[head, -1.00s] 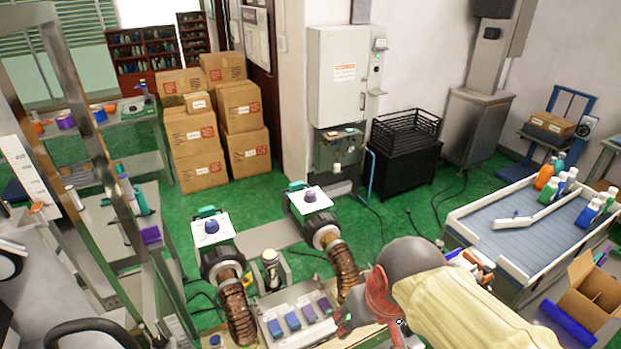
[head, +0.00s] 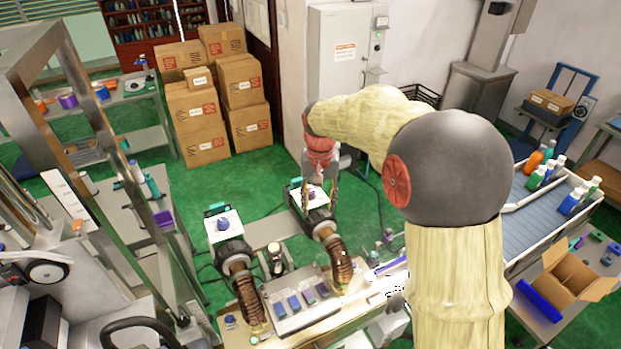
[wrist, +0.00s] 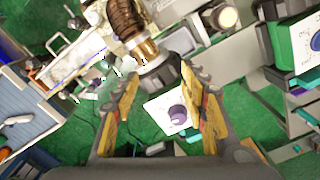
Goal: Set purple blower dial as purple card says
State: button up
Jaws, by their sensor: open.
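The purple dial (wrist: 177,114) sits on the white face plate (wrist: 160,103) of a blower in the wrist view. My gripper (wrist: 168,92) is open, with its two yellow-padded fingers spread on either side of the dial. I see no contact with it. In the head view my gripper (head: 320,187) hangs over the right-hand blower (head: 318,224), largely covering its plate and dial. No purple card with a readable setting can be made out in these views.
The left-hand blower (head: 224,246) with a blue dial (head: 223,223) stands beside it. Ribbed brown hoses run from both blowers towards a tray (head: 283,328) with several blue and purple pieces. Stacked cartons (head: 240,93) stand behind. A conveyor (head: 545,219) stands at right.

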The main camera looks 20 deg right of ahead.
aim_at(310, 190)
jog(key=w+m, duration=0.1)
jog(key=w, duration=0.3)
jog(key=w+m+p, duration=0.1)
jog(key=w, duration=0.3)
jog(key=shift+w+d+r+m, duration=0.15)
jog(key=shift+w+m, duration=0.1)
jog(key=shift+m, duration=1.05)
jog(key=w+r, duration=0.2)
jog(key=r, duration=0.1)
jog(key=shift+w+r, duration=0.15)
jog(key=shift+w, duration=0.25)
jog(key=shift+s+r+m, duration=0.25)
jog(key=shift+m, duration=0.15)
jog(key=shift+s, duration=0.3)
jog(key=shift+f+m, duration=0.1)
jog(key=shift+m, duration=0.3)
jog(key=shift+w+f+p, duration=0.1)
jog(key=shift+f+p, duration=0.5)
jog(key=shift+f, duration=3.2)
jog(key=shift+c, duration=0.3)
grip_shut()
